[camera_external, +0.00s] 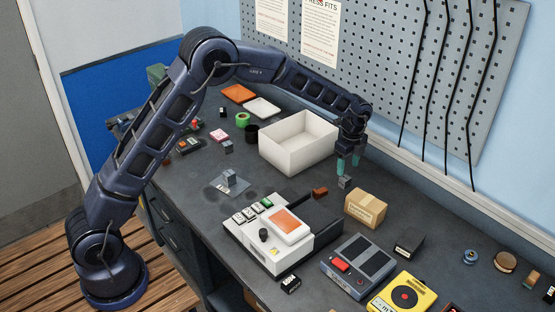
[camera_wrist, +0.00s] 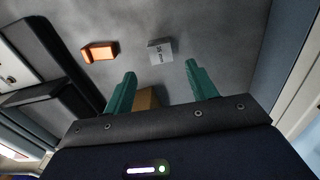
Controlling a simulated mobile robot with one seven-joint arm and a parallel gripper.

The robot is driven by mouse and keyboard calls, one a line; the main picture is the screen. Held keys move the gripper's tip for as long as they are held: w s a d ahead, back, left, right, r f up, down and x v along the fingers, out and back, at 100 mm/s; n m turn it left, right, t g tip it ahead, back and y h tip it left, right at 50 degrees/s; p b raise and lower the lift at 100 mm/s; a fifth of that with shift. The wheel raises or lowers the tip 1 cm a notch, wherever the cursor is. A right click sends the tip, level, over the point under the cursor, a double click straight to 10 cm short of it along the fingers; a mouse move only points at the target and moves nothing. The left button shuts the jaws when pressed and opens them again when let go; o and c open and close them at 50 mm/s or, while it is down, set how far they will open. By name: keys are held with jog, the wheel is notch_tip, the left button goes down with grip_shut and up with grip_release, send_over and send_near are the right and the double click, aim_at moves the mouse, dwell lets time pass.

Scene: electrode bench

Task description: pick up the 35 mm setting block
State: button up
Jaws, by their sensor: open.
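The 35 mm setting block is a small grey block (camera_wrist: 160,51) with a printed label that appears to read 35 mm. It lies on the bench, ahead of and between my fingertips in the wrist view. In the external view the grey block (camera_external: 345,183) sits just below my gripper (camera_external: 348,164). My gripper's two teal fingers are apart and empty, and they also show in the wrist view (camera_wrist: 160,76). The fingertips are above the block, and I cannot tell the exact gap.
An orange-brown piece (camera_wrist: 99,52) lies left of the block in the wrist view. A cardboard box (camera_external: 367,208) stands close to the block, and a white bin (camera_external: 290,152) stands left of my gripper. A white machine (camera_external: 270,238) and a pegboard wall (camera_external: 400,65) are nearby.

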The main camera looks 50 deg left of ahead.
aim_at(346, 178)
jog(key=shift+w+a+f, duration=0.1)
jog(key=shift+a+f, duration=0.05)
jog(key=shift+f, duration=1.65)
jog(key=shift+w+a+f, duration=0.1)
jog(key=shift+a+f, duration=0.05)
jog(key=shift+f, duration=1.6)
jog(key=shift+r, duration=0.1)
grip_shut()
